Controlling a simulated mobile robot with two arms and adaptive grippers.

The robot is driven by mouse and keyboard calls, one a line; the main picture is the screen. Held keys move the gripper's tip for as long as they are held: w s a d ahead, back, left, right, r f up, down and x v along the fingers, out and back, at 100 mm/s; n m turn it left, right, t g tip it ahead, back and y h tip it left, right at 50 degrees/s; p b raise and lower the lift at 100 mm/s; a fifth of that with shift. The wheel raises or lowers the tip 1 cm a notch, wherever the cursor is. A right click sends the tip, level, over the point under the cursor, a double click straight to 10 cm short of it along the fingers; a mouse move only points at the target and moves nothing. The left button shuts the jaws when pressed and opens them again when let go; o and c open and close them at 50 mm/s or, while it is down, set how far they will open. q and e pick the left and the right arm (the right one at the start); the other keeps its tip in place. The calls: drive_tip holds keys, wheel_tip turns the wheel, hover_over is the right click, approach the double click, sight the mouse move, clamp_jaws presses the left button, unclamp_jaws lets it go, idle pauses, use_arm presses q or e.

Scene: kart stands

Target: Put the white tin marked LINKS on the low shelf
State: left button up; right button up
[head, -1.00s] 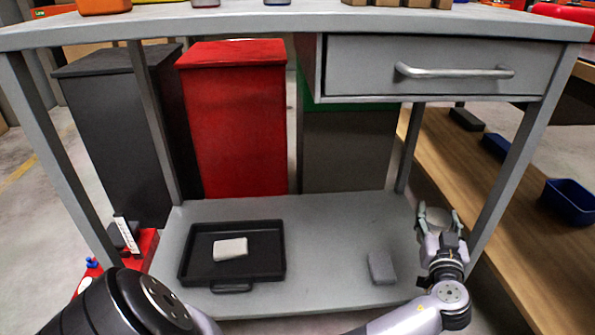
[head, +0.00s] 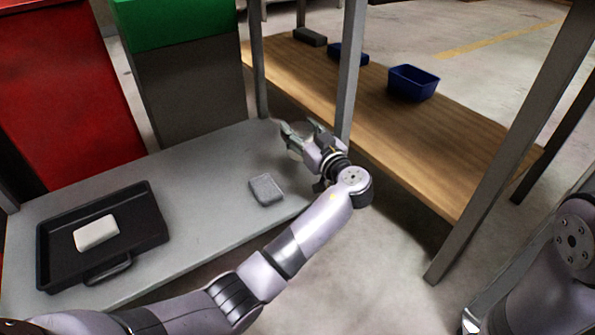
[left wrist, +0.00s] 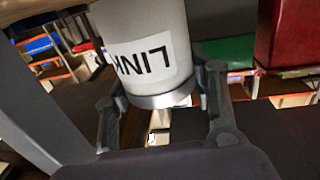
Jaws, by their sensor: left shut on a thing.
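My left gripper (head: 306,132) is shut on the white tin marked LINKS near the right end of the grey low shelf (head: 200,172), beside a grey leg. In the left wrist view the white tin (left wrist: 145,25) sits between both fingers (left wrist: 160,105). Its label reads LINK upside down, the rest is hidden, and a silver rim shows. In the head view the tin is mostly hidden by the fingers. I cannot tell whether it touches the shelf. My right gripper is out of view; only part of that arm shows at lower right.
On the grey shelf are a black tray (head: 150,238) with a white block (head: 96,232) in it and a grey block (head: 266,189). A wooden low board (head: 400,130) at right bears a blue bin (head: 413,82), a smaller blue bin (head: 348,54) and a dark block (head: 309,36).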

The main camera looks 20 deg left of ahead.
use_arm(q)
wheel_tip(320, 180, down, 11)
drive_tip(key=b, duration=0.5)
drive_tip(key=shift+r+b, duration=0.2)
drive_tip(key=shift+b, duration=0.15)
drive_tip(key=shift+r, duration=0.15)
drive_tip(key=o, duration=1.4)
